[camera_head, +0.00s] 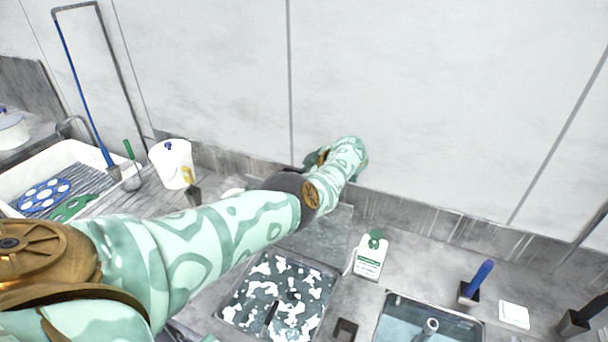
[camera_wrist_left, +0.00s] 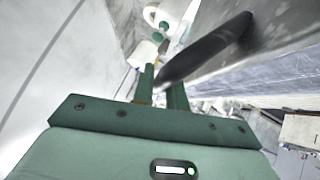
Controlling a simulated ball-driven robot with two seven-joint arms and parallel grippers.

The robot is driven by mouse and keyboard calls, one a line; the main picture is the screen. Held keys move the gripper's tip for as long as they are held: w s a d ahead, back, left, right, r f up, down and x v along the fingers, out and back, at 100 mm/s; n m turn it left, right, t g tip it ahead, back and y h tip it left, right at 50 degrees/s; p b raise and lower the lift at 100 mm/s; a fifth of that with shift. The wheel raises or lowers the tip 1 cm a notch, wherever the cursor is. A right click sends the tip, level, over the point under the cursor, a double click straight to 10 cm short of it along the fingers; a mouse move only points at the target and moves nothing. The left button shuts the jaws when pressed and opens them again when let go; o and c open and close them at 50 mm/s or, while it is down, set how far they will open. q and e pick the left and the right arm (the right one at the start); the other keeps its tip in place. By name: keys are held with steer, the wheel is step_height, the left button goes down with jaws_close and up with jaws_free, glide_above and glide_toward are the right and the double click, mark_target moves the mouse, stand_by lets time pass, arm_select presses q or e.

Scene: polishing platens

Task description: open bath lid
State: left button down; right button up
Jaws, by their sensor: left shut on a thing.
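The bath (camera_head: 224,316) is a sunken basin in the counter, with white patches over dark liquid. It stands open in the head view. A grey panel (camera_head: 325,238), which looks like its lid, shows behind it, partly hidden by my left arm. In the left wrist view, my left gripper (camera_wrist_left: 161,82) is shut on the end of a dark bar handle (camera_wrist_left: 212,47). The handle lies against a grey metal surface (camera_wrist_left: 285,32), which seems to be the lid, steeply tilted. In the head view my left arm reaches over the bath toward the wall and its fingers are hidden.
A white bucket (camera_head: 174,166) and a white tray (camera_head: 13,183) with blue and green discs stand left. A white bottle with green cap (camera_head: 369,260) stands right of the bath. Further right are a second basin (camera_head: 391,318), a blue-handled tool (camera_head: 478,279) and a white pad (camera_head: 514,314).

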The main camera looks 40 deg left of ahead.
arm_select(q)
steer(key=c, duration=1.4)
jaws_free()
steer(key=p+v, duration=0.4)
steer(key=v, duration=1.2)
steer(key=shift+d, duration=0.15)
